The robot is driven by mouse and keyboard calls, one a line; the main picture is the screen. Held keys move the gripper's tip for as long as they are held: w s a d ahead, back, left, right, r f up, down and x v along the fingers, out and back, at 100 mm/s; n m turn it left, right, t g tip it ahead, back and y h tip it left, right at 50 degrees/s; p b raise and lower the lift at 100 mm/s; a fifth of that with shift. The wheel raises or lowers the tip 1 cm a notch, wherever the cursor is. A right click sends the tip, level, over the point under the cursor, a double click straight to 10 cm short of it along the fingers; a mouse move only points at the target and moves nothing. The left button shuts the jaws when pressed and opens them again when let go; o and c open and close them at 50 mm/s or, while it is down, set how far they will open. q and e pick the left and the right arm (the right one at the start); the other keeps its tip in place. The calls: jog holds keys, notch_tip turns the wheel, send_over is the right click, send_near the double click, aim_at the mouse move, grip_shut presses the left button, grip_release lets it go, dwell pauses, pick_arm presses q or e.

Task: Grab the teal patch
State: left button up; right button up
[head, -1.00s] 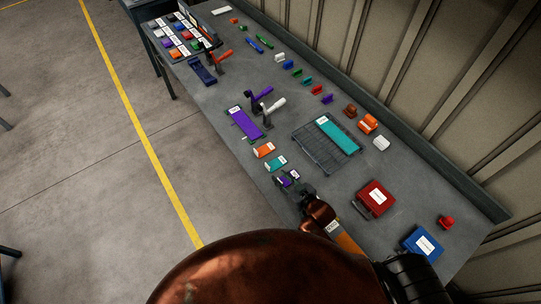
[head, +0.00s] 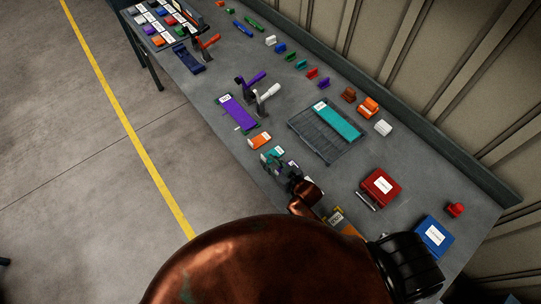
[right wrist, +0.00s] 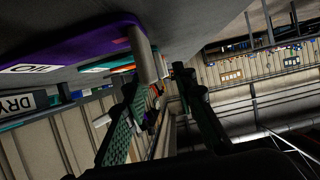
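The teal patch (head: 272,157) lies near the table's front edge, between an orange patch (head: 259,141) and a purple patch (head: 291,166). My right gripper (head: 276,167) is over the teal and purple patches and partly hides them in the head view. In the right wrist view its fingers (right wrist: 156,80) stand apart with nothing clearly held. The purple patch (right wrist: 75,47) with its white label is close there, and a thin teal strip (right wrist: 100,68) shows beyond it. I cannot tell whether the gripper touches a patch. My left gripper is not in view.
A teal strip (head: 338,121) lies on a dark grid plate (head: 307,127). Red (head: 380,187) and blue (head: 433,237) boxes are at the right. Small coloured pieces line the back.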

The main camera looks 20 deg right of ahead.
aim_at(266, 160)
jog(key=x, duration=0.4)
jog(key=shift+w+a, duration=0.1)
jog(key=shift+a, duration=0.05)
grip_shut()
